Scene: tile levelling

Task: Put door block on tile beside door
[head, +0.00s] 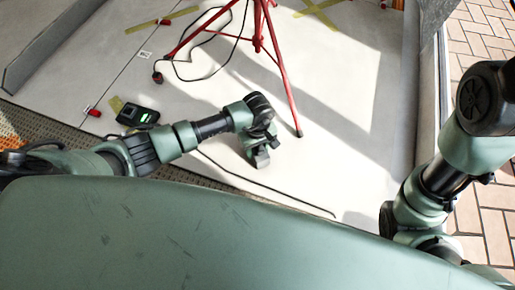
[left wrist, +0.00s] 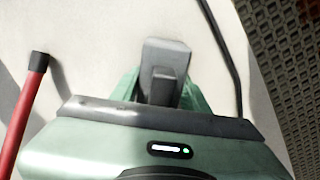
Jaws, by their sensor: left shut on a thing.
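My left gripper (head: 262,158) is low over the pale tiled floor (head: 330,150), right of the tripod's left legs and left of its black-footed leg. It also shows in the left wrist view (left wrist: 164,80), shut. A green thing, apparently the door block (left wrist: 194,98), shows on both sides of the gripper's grey finger; most of it is hidden. In the head view the held thing cannot be made out. My right arm is at the right edge of the head view, its gripper out of sight. A grey upright panel by the doorway (head: 434,32), perhaps the door, stands at upper right.
A red tripod (head: 282,85) stands close by; its leg (left wrist: 22,118) shows in the wrist view. A black cable (head: 270,187) lies on the floor. A black device (head: 138,115) and perforated mat (head: 50,124) are left. Brick paving (head: 488,38) lies beyond the right edge.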

